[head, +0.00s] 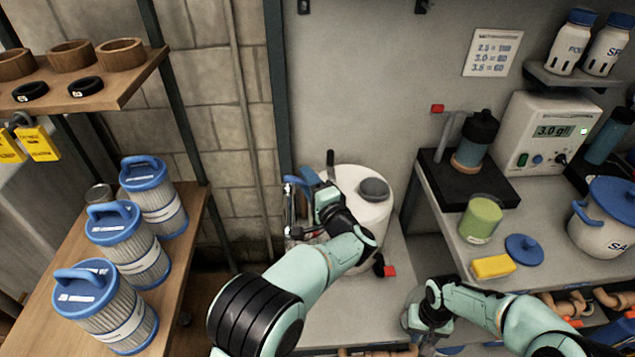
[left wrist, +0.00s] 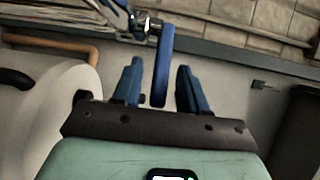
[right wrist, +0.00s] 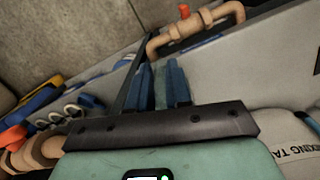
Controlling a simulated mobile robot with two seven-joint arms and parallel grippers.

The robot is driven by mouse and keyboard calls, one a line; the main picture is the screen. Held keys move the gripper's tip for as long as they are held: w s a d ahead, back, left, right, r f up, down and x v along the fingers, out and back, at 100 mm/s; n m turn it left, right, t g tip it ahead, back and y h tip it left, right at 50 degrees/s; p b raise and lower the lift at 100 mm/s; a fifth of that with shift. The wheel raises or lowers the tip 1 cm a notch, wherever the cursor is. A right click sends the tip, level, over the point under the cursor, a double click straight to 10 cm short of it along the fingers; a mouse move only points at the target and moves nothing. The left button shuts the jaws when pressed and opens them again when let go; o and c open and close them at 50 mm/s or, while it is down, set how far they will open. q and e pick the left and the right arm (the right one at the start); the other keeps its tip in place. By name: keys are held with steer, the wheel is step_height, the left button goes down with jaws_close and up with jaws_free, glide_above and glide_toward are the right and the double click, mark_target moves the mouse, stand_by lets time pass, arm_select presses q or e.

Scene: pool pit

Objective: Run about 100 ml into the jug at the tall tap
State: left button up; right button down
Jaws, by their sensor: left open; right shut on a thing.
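The tall tap (head: 290,212) is a chrome fitting left of the white tank in the head view. Its blue lever (left wrist: 165,62) stands between my left fingers in the left wrist view. My left gripper (head: 312,186) is open around the lever, with a gap visible on both sides. My right gripper (head: 427,340) is low at the bottom of the head view, away from the tap. Its fingers (right wrist: 160,85) are close together in the right wrist view.
The white tank (head: 372,235) with a grey lid and red-handled outlet (head: 388,270) stands right of the tap. The right bench (head: 455,250) holds a green cup (head: 482,218), yellow block (head: 493,266) and pot (head: 605,220). Blue-capped filters (head: 125,250) stand on the left shelf.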

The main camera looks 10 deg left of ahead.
arm_select(q)
jaws_close()
steer(key=shift+s+a+r+m+t+h+p, duration=0.2)
steer(key=shift+s+m+t+h+p, duration=0.3)
steer(key=shift+m+t+h, duration=0.4)
steer(key=shift+s+a+f+m+t+h, duration=0.1)
steer(key=shift+s+m+t+h, duration=0.3)
steer(key=shift+m+h, duration=0.5)
steer(key=shift+s+a+m+t+h, duration=0.15)
steer(key=shift+m+t+h, duration=0.35)
steer(key=shift+h, duration=0.8)
steer(key=shift+d, duration=0.1)
jaws_free()
